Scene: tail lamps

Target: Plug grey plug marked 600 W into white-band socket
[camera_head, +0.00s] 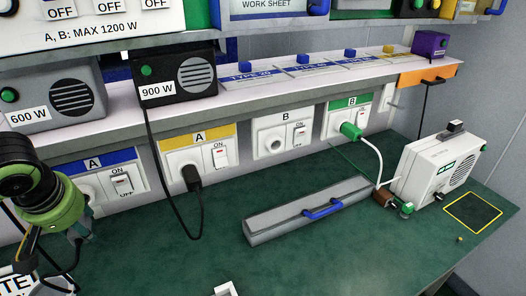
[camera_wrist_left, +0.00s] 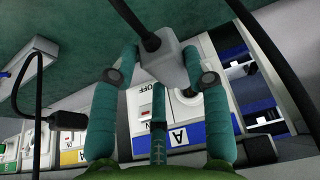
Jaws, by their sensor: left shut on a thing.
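My left gripper (camera_head: 80,232) is low at the left of the head view, in front of the blue-band socket (camera_head: 92,182) marked A. In the left wrist view its teal fingers (camera_wrist_left: 162,76) are shut on a grey plug (camera_wrist_left: 174,62) with a black cable; no 600 W mark is readable on it. The plug is apart from the sockets, with the blue-band panel (camera_wrist_left: 185,132) behind it. The white-band socket (camera_head: 284,136), marked B, is empty, with its switch beside it, to the right in the head view. My right gripper is not in view.
A black plug (camera_head: 193,176) sits in the yellow-band socket (camera_head: 200,150), its cable looping onto the bench. A green plug (camera_head: 350,131) sits in the green-band socket. A grey box with blue handle (camera_head: 306,210) lies on the green bench. Grey 600 W (camera_head: 50,92) and black 900 W (camera_head: 172,78) units stand above.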

